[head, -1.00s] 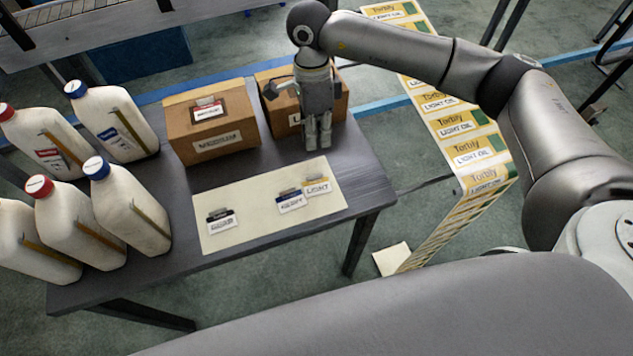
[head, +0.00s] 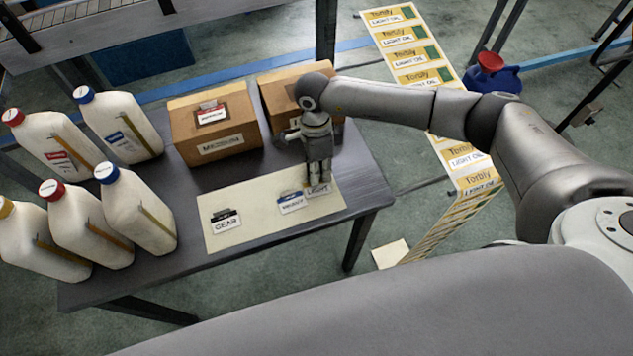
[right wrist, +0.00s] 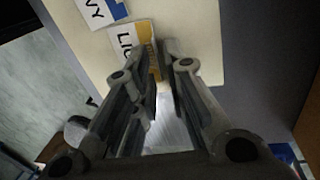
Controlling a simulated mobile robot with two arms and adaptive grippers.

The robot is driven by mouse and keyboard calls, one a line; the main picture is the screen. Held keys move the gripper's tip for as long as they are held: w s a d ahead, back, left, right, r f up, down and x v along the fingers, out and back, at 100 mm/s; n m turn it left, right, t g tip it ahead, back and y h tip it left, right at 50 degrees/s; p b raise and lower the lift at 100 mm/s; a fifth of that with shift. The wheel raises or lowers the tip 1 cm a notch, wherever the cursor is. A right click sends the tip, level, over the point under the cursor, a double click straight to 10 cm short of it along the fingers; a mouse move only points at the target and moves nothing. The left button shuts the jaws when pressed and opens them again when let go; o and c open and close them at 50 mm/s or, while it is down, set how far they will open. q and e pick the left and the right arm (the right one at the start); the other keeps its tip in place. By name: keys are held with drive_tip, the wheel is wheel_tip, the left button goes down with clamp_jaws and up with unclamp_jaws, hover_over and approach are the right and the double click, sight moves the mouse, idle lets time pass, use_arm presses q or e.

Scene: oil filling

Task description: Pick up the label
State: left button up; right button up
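The light label (head: 318,191), white with a yellow part, lies on the cream mat (head: 262,228) at its right side. It also shows in the right wrist view (right wrist: 125,42), partly hidden by my fingers. My right gripper (head: 319,181) points down with its fingertips right at the label's upper edge. Its fingers look parted by a narrow gap; I cannot see them clamped on the label. The blue-marked heavy label (head: 291,203) lies just left of it. The black-marked gear label (head: 226,222) lies farther left. My left gripper is not in view.
Two cardboard boxes (head: 215,128) stand behind the mat, one partly hidden by my right arm. Several white bottles (head: 133,208) with red, blue or yellow caps crowd the table's left side. A long strip of yellow labels (head: 418,52) and a blue jug (head: 492,79) are beyond the table's right.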

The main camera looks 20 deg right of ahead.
clamp_jaws()
drive_tip(key=shift+r, duration=0.1)
